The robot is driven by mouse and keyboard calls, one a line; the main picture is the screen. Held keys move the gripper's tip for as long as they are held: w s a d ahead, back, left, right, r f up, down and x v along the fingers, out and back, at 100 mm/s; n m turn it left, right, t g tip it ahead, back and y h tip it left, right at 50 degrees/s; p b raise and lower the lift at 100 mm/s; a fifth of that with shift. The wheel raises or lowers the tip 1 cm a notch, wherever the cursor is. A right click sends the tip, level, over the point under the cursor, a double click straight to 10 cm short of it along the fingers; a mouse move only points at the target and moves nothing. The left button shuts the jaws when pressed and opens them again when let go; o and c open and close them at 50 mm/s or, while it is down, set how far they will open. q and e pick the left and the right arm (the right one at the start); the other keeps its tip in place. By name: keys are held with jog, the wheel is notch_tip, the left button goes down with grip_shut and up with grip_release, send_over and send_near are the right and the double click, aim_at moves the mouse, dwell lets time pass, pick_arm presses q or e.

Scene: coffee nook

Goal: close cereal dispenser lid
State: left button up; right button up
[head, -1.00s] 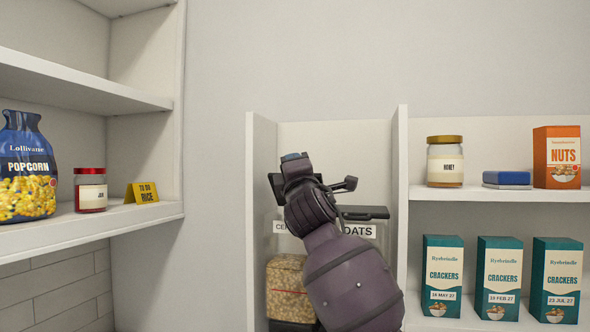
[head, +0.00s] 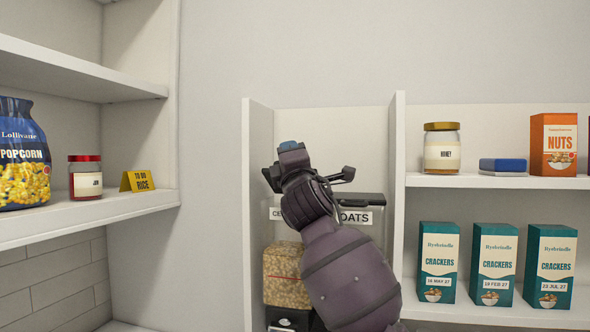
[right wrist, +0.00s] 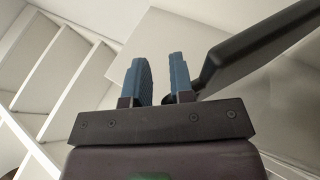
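The cereal dispenser (head: 284,275) stands in the left bay of the back shelf, a clear bin of tan cereal with a dark base and a partly covered white label. My left gripper is out of view.
Upright panels (head: 397,200) bound the bay. Honey (head: 442,150), nuts (head: 553,145) and several cracker boxes (head: 494,265) fill the right shelves. Popcorn (head: 22,155) stands left.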

jog(key=v, duration=1)
jog(key=shift+b, duration=0.35)
jog(key=shift+s+d, duration=0.1)
jog(key=shift+s, duration=0.05)
